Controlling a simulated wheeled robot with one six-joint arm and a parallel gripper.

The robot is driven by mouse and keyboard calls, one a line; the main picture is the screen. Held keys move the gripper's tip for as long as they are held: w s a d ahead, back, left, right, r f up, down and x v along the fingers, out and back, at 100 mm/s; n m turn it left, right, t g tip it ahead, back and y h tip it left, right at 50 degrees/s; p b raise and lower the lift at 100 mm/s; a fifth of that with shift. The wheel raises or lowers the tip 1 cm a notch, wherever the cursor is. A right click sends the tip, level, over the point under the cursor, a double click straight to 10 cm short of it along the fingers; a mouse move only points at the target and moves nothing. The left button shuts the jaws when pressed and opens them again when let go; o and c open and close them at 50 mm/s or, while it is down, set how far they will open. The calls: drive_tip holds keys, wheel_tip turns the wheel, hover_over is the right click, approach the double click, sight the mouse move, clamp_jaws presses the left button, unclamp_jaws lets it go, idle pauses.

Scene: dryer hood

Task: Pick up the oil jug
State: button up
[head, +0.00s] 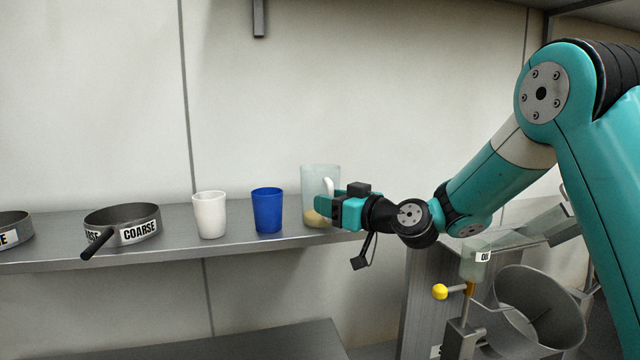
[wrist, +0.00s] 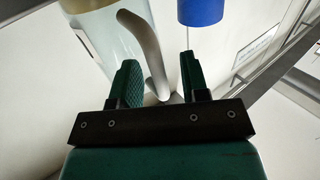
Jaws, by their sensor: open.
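The oil jug (head: 315,180) is a clear, pale container with yellowish oil at its bottom and a white handle. It stands upright on the grey shelf, to the right of a blue cup (head: 267,210). In the wrist view the jug (wrist: 108,38) is at the upper left, and its white curved handle (wrist: 146,48) runs down between my two fingers. My gripper (head: 322,209) is at the jug's right side in the head view and covers part of its lower body. In the wrist view my gripper (wrist: 158,68) is open, its fingers apart on either side of the handle.
A white cup (head: 209,215) and a pan marked COARSE (head: 140,230) stand further left on the shelf (head: 170,248). The blue cup (wrist: 201,12) also shows in the wrist view. A metal machine with a funnel (head: 540,310) and yellow knob (head: 440,292) stands below right.

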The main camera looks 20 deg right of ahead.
drive_tip(key=shift+w, duration=0.1)
clamp_jaws()
drive_tip(key=shift+r, duration=0.2)
wheel_tip(320, 180, up, 20)
drive_tip(key=b, duration=0.4)
drive_tip(key=shift+f, duration=0.15)
drive_tip(key=shift+a, duration=0.1)
